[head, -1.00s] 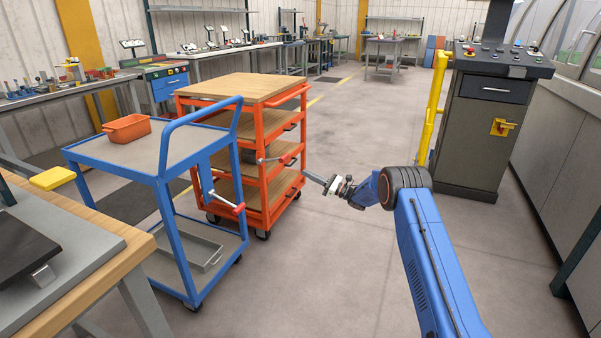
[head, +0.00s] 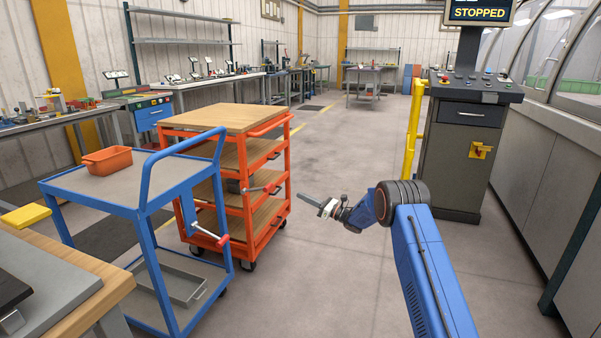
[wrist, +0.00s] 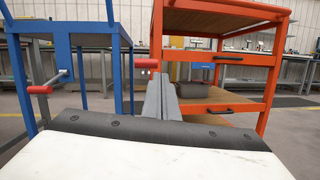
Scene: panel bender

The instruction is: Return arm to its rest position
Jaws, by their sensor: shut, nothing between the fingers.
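My gripper (head: 308,200) is at the end of my blue arm, low over the floor and to the right of the orange cart. Its fingers point left, toward the carts. In the wrist view my gripper (wrist: 160,98) shows its two grey fingers together, with nothing between them. Beyond the fingers stand the blue cart and the orange cart.
A blue cart (head: 100,187) holds an orange bin (head: 107,161). An orange shelf cart (head: 228,118) with wooden shelves stands beside it. A control console (head: 462,150) with a yellow rail (head: 412,128) is at the right. Open floor (head: 335,150) lies between.

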